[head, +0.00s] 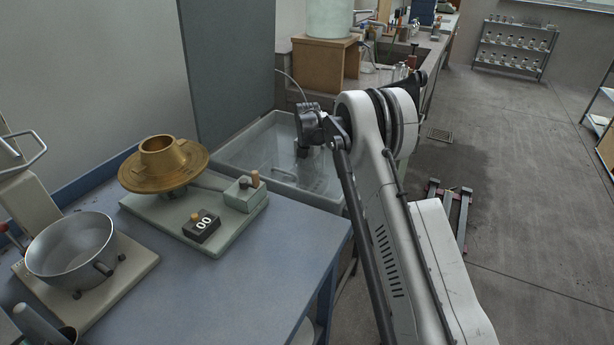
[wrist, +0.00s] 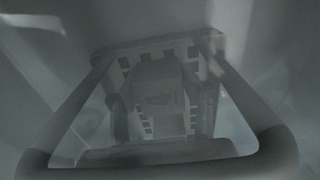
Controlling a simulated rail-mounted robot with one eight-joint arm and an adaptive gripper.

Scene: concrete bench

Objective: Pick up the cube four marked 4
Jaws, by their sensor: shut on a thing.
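My gripper (head: 303,151) reaches down into a pale, translucent-looking tub (head: 238,139) beside the blue bench. In the dim, murky wrist view, my gripper (wrist: 162,112) is shut on a blocky grey thing, which looks like the cube (wrist: 158,92). No marking on it can be read. Around and below it is a grey basket-like frame (wrist: 182,46) with rows of square holes and long bars. I cannot tell whether the cube is touching the frame. The cube does not show clearly in the head view.
The blue bench (head: 265,296) at left holds a brass bowl-shaped part (head: 160,178) on a green base, a small dark counter box (head: 201,226) and a metal pan (head: 72,250). A wooden box (head: 318,60) stands behind the tub. Open floor lies at right.

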